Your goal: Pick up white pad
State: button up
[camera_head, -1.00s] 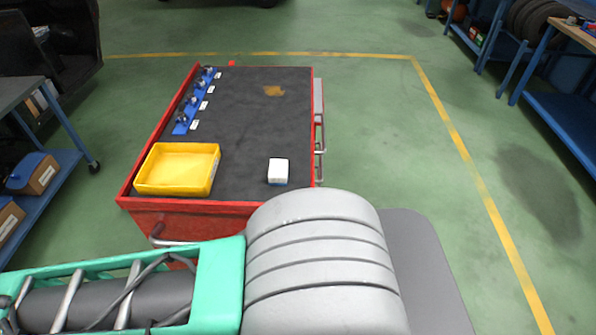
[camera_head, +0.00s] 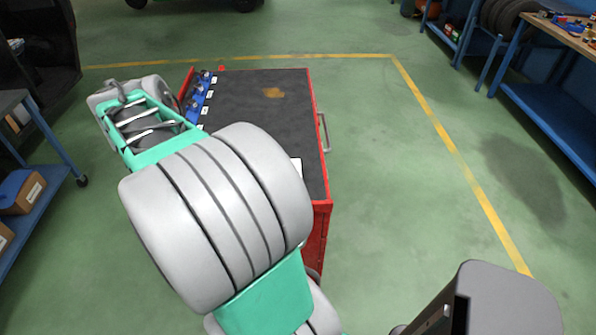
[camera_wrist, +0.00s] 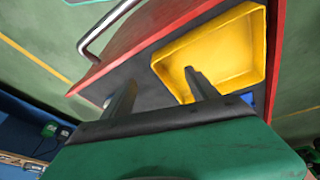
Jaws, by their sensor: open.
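The white pad (camera_head: 297,166) lies on the dark top of the red cart (camera_head: 262,112). In the head view only a white sliver of it shows past my arm. I cannot clearly make it out in the wrist view. My gripper (camera_wrist: 160,80) shows in the wrist view with its two dark fingers apart and nothing visibly held between them. The right finger overlaps the yellow tray (camera_wrist: 225,50) in that view, and the left finger is over the dark cart top. My gripper is hidden in the head view.
The yellow tray is hidden behind my arm in the head view. Blue holders (camera_head: 203,88) line the cart's far left edge, and a metal handle (camera_head: 325,133) is on its right side. A blue workbench (camera_head: 550,100) stands at right. The green floor between is clear.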

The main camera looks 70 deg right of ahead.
jog(key=shift+o, duration=0.7)
jog(key=s+d+m+g, duration=0.2)
jog(key=s+d+m, duration=0.2)
jog(key=d, duration=0.5)
jog(key=shift+s+f+m, duration=0.3)
jog(key=shift+f+m, duration=0.05)
jog(key=shift+m, duration=0.85)
jog(key=shift+o, duration=1.3)
jog(key=s+d+f+m+g+y, duration=0.1)
jog(key=s+d+m, duration=0.5)
jog(key=shift+s+d+m+g, duration=0.2)
jog(key=shift+s+m+g, duration=0.1)
jog(key=shift+m, duration=0.1)
jog(key=shift+s+d+f+m, duration=0.3)
jog(key=shift+s+m, duration=0.2)
jog(key=shift+s, duration=0.05)
jog(key=b+x, duration=0.1)
jog(key=x, duration=0.5)
jog(key=shift+s+f, duration=0.15)
jog(key=shift+f, duration=0.4)
jog(key=shift+c, duration=0.4)
jog(key=c, duration=1.4)
